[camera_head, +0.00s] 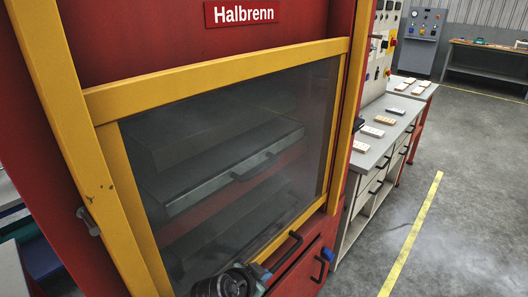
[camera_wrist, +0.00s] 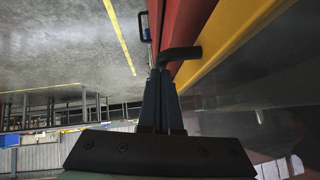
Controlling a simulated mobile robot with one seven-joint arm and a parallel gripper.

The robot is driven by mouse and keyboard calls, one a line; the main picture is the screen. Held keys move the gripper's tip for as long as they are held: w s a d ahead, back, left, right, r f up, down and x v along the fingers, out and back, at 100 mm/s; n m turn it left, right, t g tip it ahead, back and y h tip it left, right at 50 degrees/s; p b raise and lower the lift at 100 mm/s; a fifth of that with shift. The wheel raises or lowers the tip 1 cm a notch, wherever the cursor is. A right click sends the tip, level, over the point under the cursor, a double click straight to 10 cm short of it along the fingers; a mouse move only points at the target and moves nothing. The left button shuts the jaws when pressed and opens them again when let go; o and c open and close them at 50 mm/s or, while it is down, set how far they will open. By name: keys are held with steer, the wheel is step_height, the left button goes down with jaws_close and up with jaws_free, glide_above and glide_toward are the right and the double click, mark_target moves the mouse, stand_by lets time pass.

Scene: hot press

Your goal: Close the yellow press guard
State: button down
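The yellow press guard (camera_head: 220,75) is a yellow frame with a clear dark panel on the front of the red press. It spans the opening, and grey platens show behind the panel. Its lower rail sits just above a red lower front. A black bar handle (camera_head: 283,250) stands out from the lower rail; it also shows in the wrist view (camera_wrist: 184,53) against the yellow rail. My gripper (camera_wrist: 162,72) is at this handle, its two dark fingers close together with their tips on the bar. In the head view my wrist (camera_head: 228,283) is at the bottom edge and the fingers are mostly hidden.
The red lower front has another black handle (camera_head: 322,268). A grey-topped bench (camera_head: 375,150) with small blocks stands to the right. A control panel (camera_head: 380,50) is behind it. The grey floor with a yellow line (camera_head: 415,230) is clear at right.

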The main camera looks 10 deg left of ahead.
step_height(320, 180, down, 6)
steer(key=b, duration=0.3)
steer(key=shift+s+r, duration=0.15)
steer(key=shift+s, duration=0.1)
stand_by(0.3)
steer(key=s+a+r+p, duration=0.1)
steer(key=s+r+p, duration=0.1)
steer(key=r, duration=0.3)
steer(key=s+a+r+p, duration=0.1)
steer(key=s+r+p, duration=0.1)
steer(key=s+r, duration=0.2)
step_height(320, 180, up, 2)
steer(key=shift+s+a+r, duration=0.2)
steer(key=shift+s+r, duration=0.05)
